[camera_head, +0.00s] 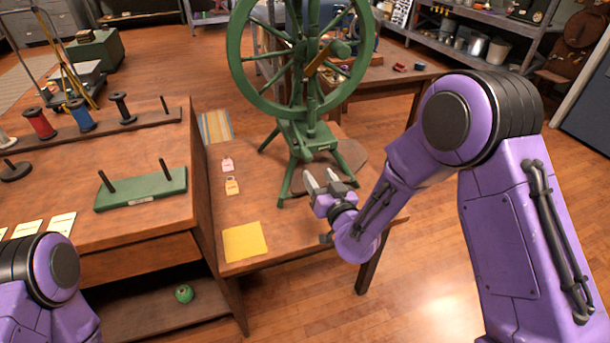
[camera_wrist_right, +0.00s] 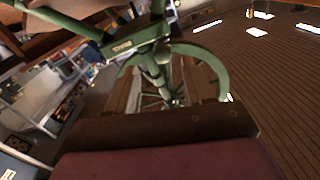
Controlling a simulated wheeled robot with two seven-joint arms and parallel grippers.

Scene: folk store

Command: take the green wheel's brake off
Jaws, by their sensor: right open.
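The green wheel (camera_head: 238,68) stands upright on a green stand (camera_head: 305,134) with splayed legs, on a wooden table. A tan wooden lever (camera_head: 318,60) slants across the wheel near its hub; I cannot tell whether it is the brake. My right gripper (camera_head: 321,176) is open and empty, low in front of the stand's legs and well below the hub. I cannot tell whether it touches a leg. The right wrist view shows green stand parts and a curved green rim (camera_wrist_right: 214,66). My left arm shows at the lower left, its gripper outside the picture.
A yellow square (camera_head: 245,242), a pink lock-shaped tag (camera_head: 228,164) and a yellow one (camera_head: 232,185) lie on the table left of my gripper. A bench (camera_head: 150,225) with spools and a green peg rack (camera_head: 140,190) stands at left. Floor is clear at the lower right.

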